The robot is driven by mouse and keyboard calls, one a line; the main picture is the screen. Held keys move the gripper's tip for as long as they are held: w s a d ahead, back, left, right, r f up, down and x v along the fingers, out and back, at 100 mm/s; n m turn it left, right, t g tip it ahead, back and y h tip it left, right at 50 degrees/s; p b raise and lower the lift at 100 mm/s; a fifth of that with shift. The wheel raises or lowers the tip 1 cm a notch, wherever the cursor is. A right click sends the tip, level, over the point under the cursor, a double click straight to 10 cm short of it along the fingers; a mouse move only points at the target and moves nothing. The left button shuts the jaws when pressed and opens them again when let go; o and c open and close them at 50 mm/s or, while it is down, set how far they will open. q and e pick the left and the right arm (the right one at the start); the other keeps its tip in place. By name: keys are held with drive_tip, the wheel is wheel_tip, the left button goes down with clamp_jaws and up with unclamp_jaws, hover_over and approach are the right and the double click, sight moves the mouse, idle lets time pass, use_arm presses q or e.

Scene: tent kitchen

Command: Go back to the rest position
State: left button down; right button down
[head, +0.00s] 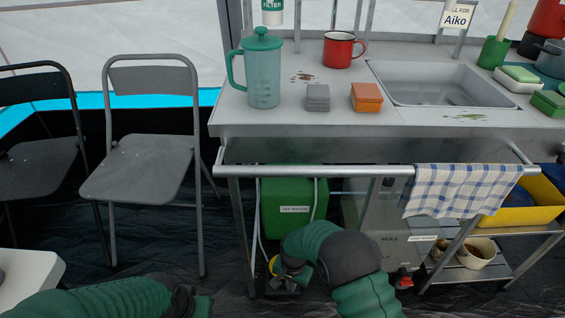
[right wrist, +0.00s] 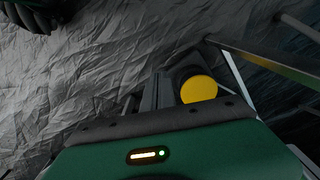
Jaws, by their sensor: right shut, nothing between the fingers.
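My right arm, green with a dark joint, comes up from the bottom of the head view. Its gripper (head: 285,283) hangs low in front of the counter's left leg, beside the green box under the counter, and holds nothing. In the right wrist view its shut fingers (right wrist: 153,92) point at the dark, wrinkled ground sheet (right wrist: 90,75), next to a yellow disc. My left arm lies along the bottom left of the head view; its dark end (head: 190,302) is cut off by the frame edge, so its jaws cannot be made out.
The metal counter (head: 330,128) carries a teal jug (head: 262,75), a red mug (head: 340,50), grey and orange blocks and a sink. A checked towel (head: 455,190) hangs on its front rail. Two folding chairs stand left. A white surface (head: 25,275) sits at lower left.

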drive_tip(key=s+d+r+n+t+p, duration=0.15)
drive_tip(key=d+r, duration=0.25)
drive_tip(key=r, duration=0.5)
drive_tip(key=s+d+r+n+g+p, duration=0.1)
drive_tip(key=s+d+r+p, duration=0.2)
drive_tip(key=d+r, duration=0.35)
drive_tip(key=s+d+r+n+t+p, duration=0.2)
drive_tip(key=s+d+r+n+p, duration=0.3)
drive_tip(key=s+r, duration=0.85)
wheel_tip(320, 180, up, 37)
drive_tip(key=d+m+p, duration=0.1)
drive_tip(key=m+p, duration=0.1)
drive_tip(key=p, duration=3.4)
drive_tip(key=shift+w+d+r, duration=0.15)
drive_tip(key=shift+w+d, duration=0.05)
drive_tip(key=shift+w, duration=0.2)
